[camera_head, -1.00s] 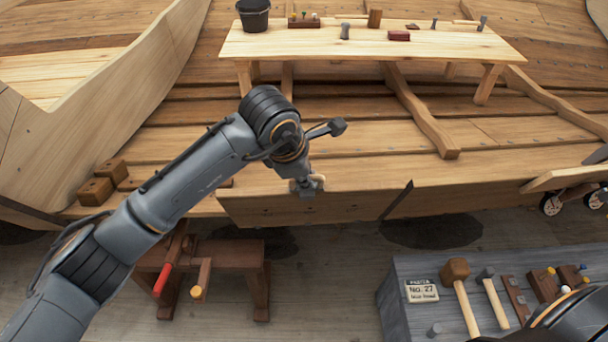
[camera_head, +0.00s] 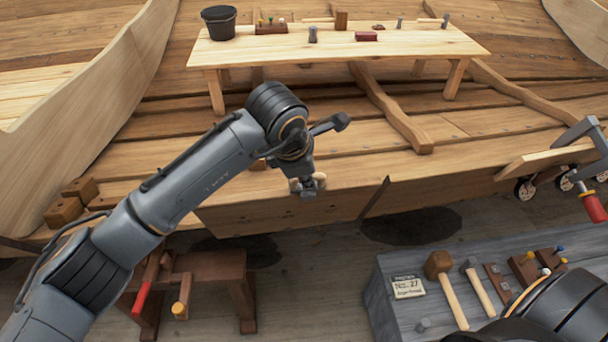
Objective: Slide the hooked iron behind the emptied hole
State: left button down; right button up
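My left gripper (camera_head: 308,188) points down at the upper edge of the pale front plank (camera_head: 280,210) of the hull. Its fingers are small and partly merge with a tan bit beside them, so I cannot tell whether they are open or shut on something. A dark slanted strip (camera_head: 374,198) crosses the plank to its right. I cannot pick out a hooked iron or an emptied hole for certain. My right arm shows only as a dark rounded part at the bottom right; its gripper is out of view.
A pale bench (camera_head: 340,48) with a black bucket (camera_head: 220,24) stands behind. A grey chest (camera_head: 380,300) with mallets (camera_head: 446,288) is at lower right. A clamp with a red handle (camera_head: 593,207) is at the right edge. A brown stool (camera_head: 215,265) stands at lower left.

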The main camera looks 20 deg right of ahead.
pick_arm(q)
jog(key=shift+s+d, duration=0.1)
jog(key=shift+s+d+b, duration=0.25)
jog(key=shift+d, duration=0.6)
jog(key=shift+s+d+b, duration=0.2)
jog(key=shift+d+b, duration=0.1)
jog(key=shift+d, duration=0.6)
jog(key=shift+s+d+b, duration=0.25)
jog(key=shift+d, duration=0.6)
jog(key=shift+s+d+b, duration=0.15)
jog(key=shift+d+b, duration=0.15)
jog(key=shift+d, duration=0.3)
jog(key=shift+b, duration=0.3)
jog(key=shift+r, duration=0.1)
jog(key=c, duration=1.3)
grip_release()
